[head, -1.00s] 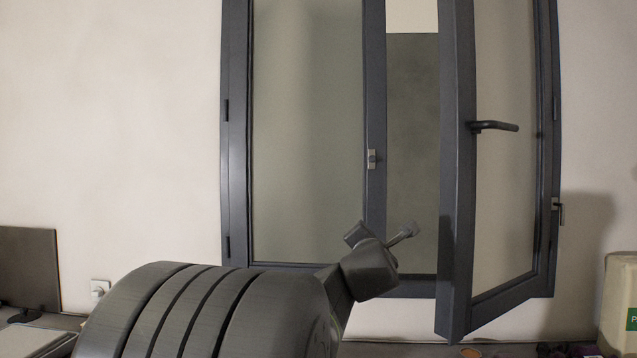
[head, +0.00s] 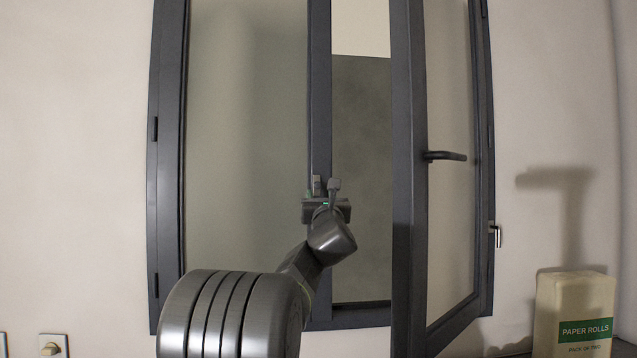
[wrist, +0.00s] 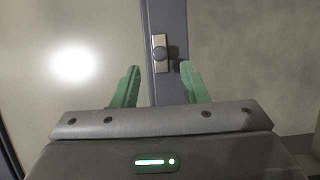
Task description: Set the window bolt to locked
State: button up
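In the head view this small fitting (head: 316,183) shows just above my gripper. My gripper (wrist: 158,75) is open, with one green finger on each side of the post and nothing between the fingertips. In the head view my gripper (head: 323,192) is in front of the post. The fingertips are close to the fitting; I cannot tell whether they touch it. Whether the bolt is locked is too small to tell.
The right window sash (head: 408,200) stands open, swung into the room to the right of my arm, with a dark handle (head: 445,156). A metal catch (head: 496,236) is on the right frame. A paper rolls pack (head: 575,310) stands at the lower right.

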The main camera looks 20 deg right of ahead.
aim_at(318, 186)
jog(key=shift+p+x, duration=1.1)
jog(key=shift+x, duration=1.7)
jog(key=shift+f, duration=0.1)
grip_shut()
